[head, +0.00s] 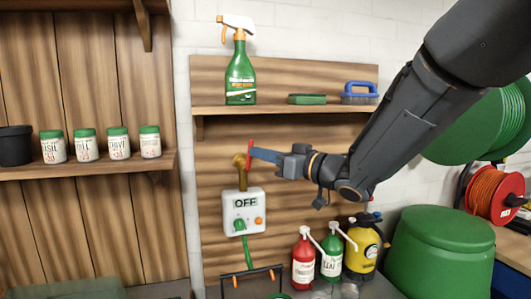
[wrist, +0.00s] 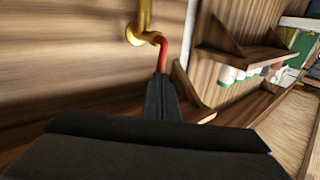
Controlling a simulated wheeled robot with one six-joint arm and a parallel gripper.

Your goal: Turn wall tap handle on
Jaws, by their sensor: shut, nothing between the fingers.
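The wall tap has a brass body (head: 240,170) and a red handle (head: 249,156), mounted on the wooden back panel above a white box reading "OFF" (head: 243,209). In the wrist view the brass tap (wrist: 142,28) and its red handle (wrist: 161,50) are at top centre. My gripper (head: 255,153) is shut and empty. Its fingertips are at the red handle from the right, and in the wrist view the fingertips (wrist: 160,80) meet the handle's lower end. I cannot tell whether they touch it. A green hose leaves the white box downward.
A shelf (head: 285,110) above the tap holds a green spray bottle (head: 240,75), a green sponge (head: 307,99) and a blue brush (head: 360,94). Red, green and yellow bottles (head: 362,255) stand below my arm. Several jars line the left shelf (head: 90,166).

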